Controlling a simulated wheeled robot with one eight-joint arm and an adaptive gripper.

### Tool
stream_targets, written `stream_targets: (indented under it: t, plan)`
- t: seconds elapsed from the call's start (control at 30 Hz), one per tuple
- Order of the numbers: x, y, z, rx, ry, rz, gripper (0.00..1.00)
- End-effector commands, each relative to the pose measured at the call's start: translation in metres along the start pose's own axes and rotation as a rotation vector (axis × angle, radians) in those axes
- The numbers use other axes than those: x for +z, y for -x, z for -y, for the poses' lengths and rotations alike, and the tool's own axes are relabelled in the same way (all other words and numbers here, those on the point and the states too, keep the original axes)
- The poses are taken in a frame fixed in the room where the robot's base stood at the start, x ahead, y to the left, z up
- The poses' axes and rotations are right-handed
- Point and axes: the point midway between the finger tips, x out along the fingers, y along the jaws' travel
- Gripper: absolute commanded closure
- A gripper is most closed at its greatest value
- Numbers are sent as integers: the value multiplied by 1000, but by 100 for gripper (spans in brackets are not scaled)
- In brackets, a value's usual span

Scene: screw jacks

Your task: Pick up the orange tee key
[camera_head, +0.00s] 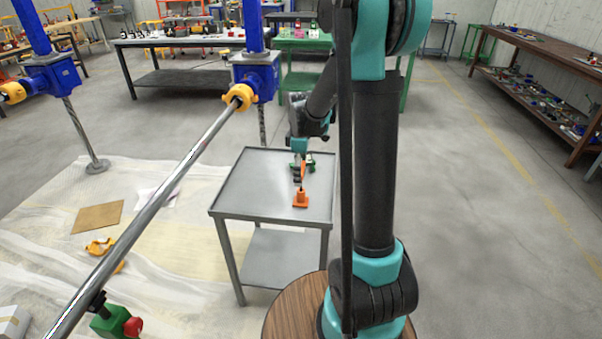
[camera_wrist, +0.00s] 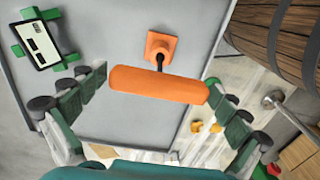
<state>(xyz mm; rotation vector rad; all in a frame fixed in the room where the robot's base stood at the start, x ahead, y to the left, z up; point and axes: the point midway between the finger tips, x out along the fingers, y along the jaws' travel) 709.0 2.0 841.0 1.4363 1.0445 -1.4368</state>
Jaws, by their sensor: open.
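The orange tee key is on the grey metal table (camera_head: 235,195). In the wrist view its long orange crossbar handle (camera_wrist: 158,85) lies across the space between my fingers, with a dark stem running to a square orange base (camera_wrist: 161,46). In the head view the orange base (camera_head: 300,200) sits near the table's right side, and the handle is partly hidden. My gripper (camera_wrist: 165,98) is open, one finger near each end of the handle, with no clear contact. In the head view my gripper (camera_head: 299,172) is small and is over the tee key.
A green holder with a dark-framed device (camera_wrist: 42,43) stands on the table beside the key. A wooden barrel (camera_wrist: 285,35) is close on the right in the wrist view. Blue screw jacks (camera_head: 258,75) with a long shaft stand left of the table. Much of the tabletop is clear.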

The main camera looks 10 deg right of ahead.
Motion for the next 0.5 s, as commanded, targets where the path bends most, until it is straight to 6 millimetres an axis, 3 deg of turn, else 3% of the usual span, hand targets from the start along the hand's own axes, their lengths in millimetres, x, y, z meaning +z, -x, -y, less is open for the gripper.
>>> stream_targets:
  t: [0.2,0.47,0.5]
  plan:
    - [0,-23,0,0,0,0,0]
    - [0,-25,0,0,0,0,0]
    - [0,-25,0,0,0,0,5]
